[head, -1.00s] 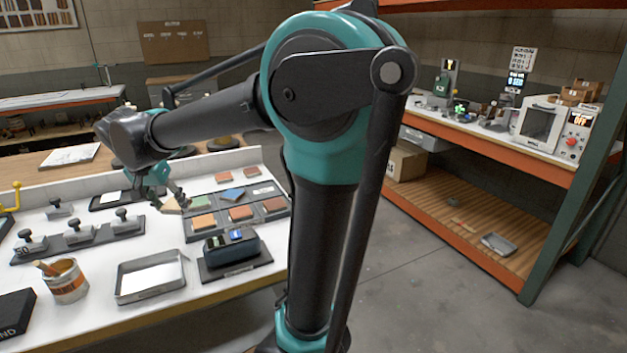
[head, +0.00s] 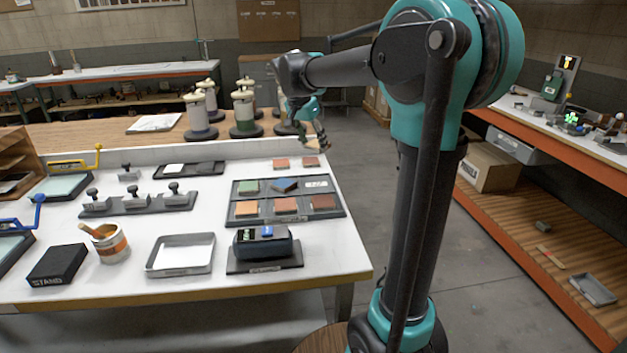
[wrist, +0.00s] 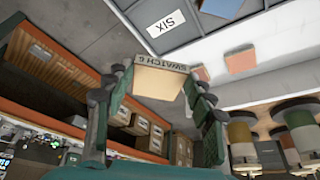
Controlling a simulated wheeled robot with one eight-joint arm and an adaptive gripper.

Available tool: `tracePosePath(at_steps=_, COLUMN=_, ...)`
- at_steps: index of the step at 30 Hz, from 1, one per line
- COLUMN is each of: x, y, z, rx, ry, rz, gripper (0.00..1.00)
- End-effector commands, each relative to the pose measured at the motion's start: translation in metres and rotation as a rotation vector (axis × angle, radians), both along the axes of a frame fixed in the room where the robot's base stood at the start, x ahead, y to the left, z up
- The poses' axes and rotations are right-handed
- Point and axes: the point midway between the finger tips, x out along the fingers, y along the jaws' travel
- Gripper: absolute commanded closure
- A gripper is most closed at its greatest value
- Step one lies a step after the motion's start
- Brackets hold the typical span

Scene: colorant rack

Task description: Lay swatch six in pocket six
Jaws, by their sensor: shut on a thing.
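My gripper (head: 318,138) is shut on a tan swatch (head: 322,145), lifted beyond the table's back right corner. In the wrist view the swatch (wrist: 160,82) sits between the two fingers (wrist: 160,90), its edge lettered SWATCH 6. The dark pocket tray (head: 287,222) lies on the white table. Pocket six (head: 317,185), at its back right, shows a white SIX label and no swatch; the label (wrist: 172,22) also shows in the wrist view. The held swatch is apart from the tray.
A blue swatch (head: 285,185) lies askew in the neighbouring pocket; the other pockets hold swatches. Two loose swatches (head: 281,163) (head: 310,161) lie behind the tray. A dark device (head: 262,245) stands in front. Lidded canisters (head: 243,115) stand behind the table. Floor is open to the right.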

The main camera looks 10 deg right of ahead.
Motion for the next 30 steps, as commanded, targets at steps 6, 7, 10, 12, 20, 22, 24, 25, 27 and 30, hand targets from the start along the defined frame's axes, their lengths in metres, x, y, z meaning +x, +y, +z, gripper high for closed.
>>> tracePosePath(at_steps=6, x=0.0, y=0.0, z=-0.054, rx=0.0, ry=0.0, rz=0.0, gripper=0.7)
tracePosePath(at_steps=7, x=0.0, y=0.0, z=-0.06, rx=0.0, ry=0.0, rz=0.0, gripper=0.7)
tracePosePath(at_steps=10, x=0.0, y=0.0, z=-0.078, rx=0.0, ry=0.0, rz=0.0, gripper=0.7)
tracePosePath(at_steps=12, x=0.0, y=0.0, z=-0.086, rx=0.0, ry=0.0, rz=0.0, gripper=0.7)
tracePosePath(at_steps=20, x=0.0, y=0.0, z=-0.11, rx=0.0, ry=0.0, rz=0.0, gripper=0.7)
tracePosePath(at_steps=22, x=0.0, y=0.0, z=-0.12, rx=0.0, ry=0.0, rz=0.0, gripper=0.7)
tracePosePath(at_steps=24, x=0.0, y=0.0, z=-0.127, rx=0.0, ry=0.0, rz=0.0, gripper=0.7)
tracePosePath(at_steps=25, x=0.0, y=0.0, z=-0.129, rx=0.0, ry=0.0, rz=0.0, gripper=0.7)
tracePosePath(at_steps=27, x=0.0, y=0.0, z=-0.131, rx=0.0, ry=0.0, rz=0.0, gripper=0.7)
tracePosePath(at_steps=30, x=0.0, y=0.0, z=-0.131, rx=0.0, ry=0.0, rz=0.0, gripper=0.7)
